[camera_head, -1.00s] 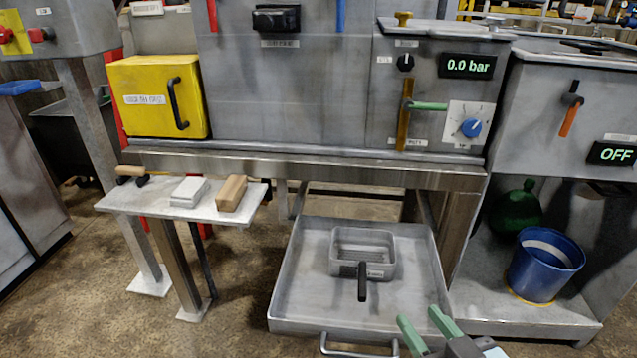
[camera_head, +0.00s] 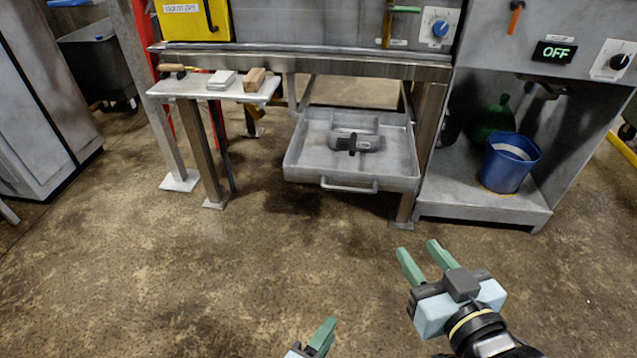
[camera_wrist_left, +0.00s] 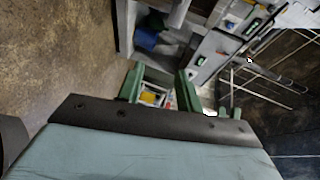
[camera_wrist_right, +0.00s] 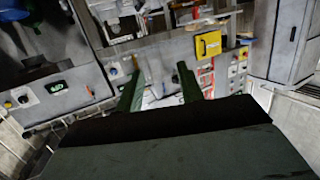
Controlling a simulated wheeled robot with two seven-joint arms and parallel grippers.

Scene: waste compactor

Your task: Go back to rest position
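My right gripper (camera_head: 427,262) is in the lower right of the head view, over bare floor in front of the machine. Its two green fingers are apart with nothing between them. The right wrist view also shows its fingers (camera_wrist_right: 158,92) spread and empty. My left gripper (camera_head: 322,338) shows only partly at the bottom edge of the head view. In the left wrist view its green fingers (camera_wrist_left: 160,88) stand apart with nothing held. Both grippers are clear of the machine.
A pulled-out tray (camera_head: 300,165) holds a small grey basket (camera_head: 365,143). A side shelf (camera_head: 190,88) carries small blocks. A blue bucket (camera_head: 507,170) and a green object (camera_head: 492,122) stand in the right cabinet. The floor (camera_head: 200,270) in front is clear.

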